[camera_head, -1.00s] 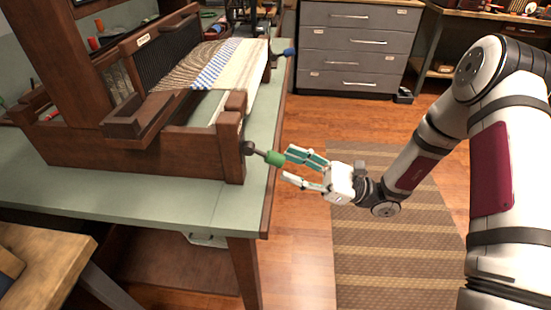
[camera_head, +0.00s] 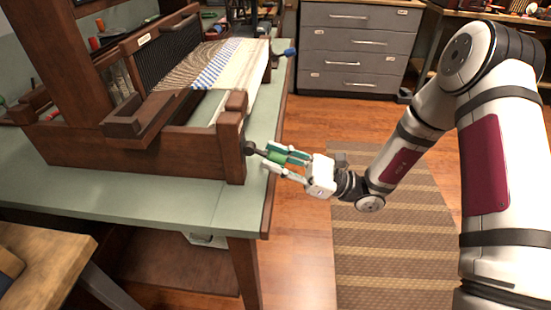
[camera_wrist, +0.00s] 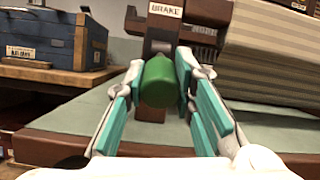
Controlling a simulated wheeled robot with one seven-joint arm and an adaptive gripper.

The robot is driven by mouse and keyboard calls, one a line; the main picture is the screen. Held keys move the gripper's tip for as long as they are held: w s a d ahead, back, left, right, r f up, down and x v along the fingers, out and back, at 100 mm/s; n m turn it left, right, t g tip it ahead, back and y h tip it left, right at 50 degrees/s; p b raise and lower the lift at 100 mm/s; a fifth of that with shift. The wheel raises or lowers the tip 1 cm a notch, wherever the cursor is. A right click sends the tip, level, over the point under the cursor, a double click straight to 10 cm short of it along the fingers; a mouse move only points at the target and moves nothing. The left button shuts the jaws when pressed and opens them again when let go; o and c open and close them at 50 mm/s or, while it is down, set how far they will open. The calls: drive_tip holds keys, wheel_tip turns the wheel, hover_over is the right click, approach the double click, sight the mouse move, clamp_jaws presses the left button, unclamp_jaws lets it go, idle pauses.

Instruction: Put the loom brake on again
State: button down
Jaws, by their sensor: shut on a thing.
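The wooden loom (camera_head: 150,150) stands on a green-topped table, with striped and checked cloth on it. The brake lever's green grip (camera_head: 277,157) sticks out from the loom's front right post on a dark shaft. In the wrist view the green grip (camera_wrist: 159,82) sits between my fingers, with a post labelled BRAKE (camera_wrist: 166,10) behind it. My gripper (camera_head: 283,160) is shut on the green grip, with teal finger pads on both sides of it.
A blue-handled lever (camera_head: 289,52) sticks out at the loom's far right. Grey drawers (camera_head: 355,45) stand at the back. A striped mat (camera_head: 390,240) lies on the floor right of the table (camera_head: 200,205). A wooden bench (camera_head: 45,260) is at the front left.

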sight(279, 155)
drive_tip(key=shift+r+p, duration=0.1)
drive_tip(key=shift+p, duration=0.2)
drive_tip(key=r+h+p, duration=0.1)
drive_tip(key=p, duration=0.1)
drive_tip(key=shift+d+p, duration=0.15)
drive_tip(key=shift+p, duration=0.2)
drive_tip(key=r+h+p, duration=0.1)
drive_tip(key=p, duration=0.1)
drive_tip(key=r+h+p, duration=0.1)
drive_tip(key=h+p, duration=0.1)
drive_tip(key=p, duration=0.1)
drive_tip(key=shift+s+d+h, duration=0.1)
drive_tip(key=shift+d+h, duration=0.05)
drive_tip(key=shift+h, duration=0.15)
drive_tip(key=r+h+p, duration=0.1)
drive_tip(key=h+p, duration=0.2)
drive_tip(key=p, duration=0.1)
drive_tip(key=shift+r, duration=0.15)
drive_tip(key=shift+a+r+h+p, duration=0.2)
drive_tip(key=shift+r+h+p, duration=0.15)
drive_tip(key=shift+h+p, duration=0.8)
drive_tip(key=c, duration=1.3)
unclamp_jaws()
